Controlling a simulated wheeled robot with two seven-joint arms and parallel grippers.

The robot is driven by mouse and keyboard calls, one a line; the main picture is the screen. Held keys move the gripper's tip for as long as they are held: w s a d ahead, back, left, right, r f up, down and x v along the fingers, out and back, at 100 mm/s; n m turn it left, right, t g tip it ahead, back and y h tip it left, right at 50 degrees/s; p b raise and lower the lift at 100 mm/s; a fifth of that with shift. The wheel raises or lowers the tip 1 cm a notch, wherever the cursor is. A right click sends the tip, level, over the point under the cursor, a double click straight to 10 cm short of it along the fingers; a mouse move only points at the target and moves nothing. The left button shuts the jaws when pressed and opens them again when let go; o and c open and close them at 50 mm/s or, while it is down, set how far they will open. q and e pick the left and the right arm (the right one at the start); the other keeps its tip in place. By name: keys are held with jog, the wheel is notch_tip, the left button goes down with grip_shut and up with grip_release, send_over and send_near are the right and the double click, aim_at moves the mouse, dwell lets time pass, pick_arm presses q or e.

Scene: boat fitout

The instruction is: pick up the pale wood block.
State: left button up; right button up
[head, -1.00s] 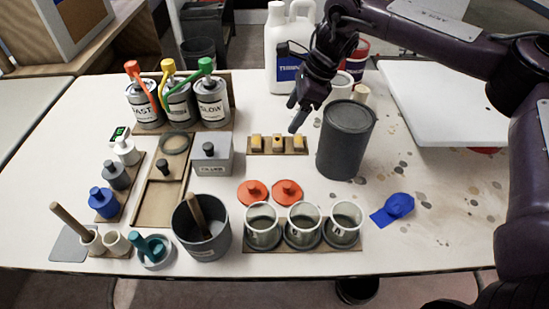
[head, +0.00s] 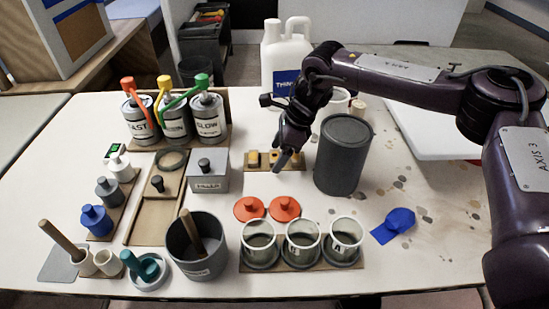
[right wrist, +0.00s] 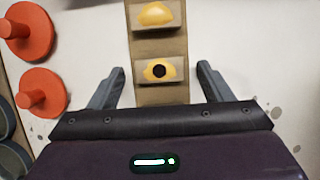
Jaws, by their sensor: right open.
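Small pale wood blocks with yellow tops sit in a row on a brown wooden strip (head: 262,169). In the head view, the left block (head: 252,159) shows clear, and my right gripper (head: 284,158) partly covers the others. In the right wrist view, one block (right wrist: 157,19) has a plain yellow top, and the middle block (right wrist: 160,74) has a yellow top with a dark round spot. My right gripper (right wrist: 158,72) is open, its two fingers on either side of the middle block and apart from it. I cannot tell its exact height above the strip. My left gripper is out of view.
A dark grey can (head: 343,160) stands close right of my right gripper. A grey box (head: 208,171) stands left of the strip, and a white jug (head: 287,70) behind.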

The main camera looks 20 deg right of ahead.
jog(key=c, duration=1)
jog(key=shift+r, duration=0.1)
jog(key=shift+c, duration=0.2)
